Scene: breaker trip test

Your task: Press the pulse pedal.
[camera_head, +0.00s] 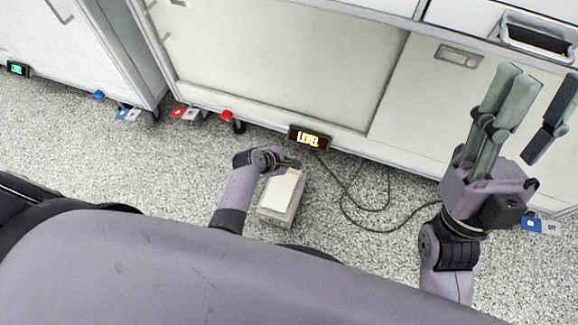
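A beige box-like pedal (283,196) with a paler top plate sits on the speckled floor in the middle of the view. I take it for the pulse pedal, as no label on it is readable. My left gripper (284,164) is at its upper edge, seen from above, partly covering that end. I cannot tell whether it touches the pedal, and its fingers are too hidden to show whether they are open. My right gripper (533,92) is raised at the right, fingers spread and empty, well away from the pedal.
A lit display reading LEVEL (309,138) is by the cabinet base (290,60) just beyond the pedal. A dark cable (345,205) loops on the floor to its right. Red-tagged casters (227,116) and a blue-and-white OFF tag (541,226) are near the cabinets.

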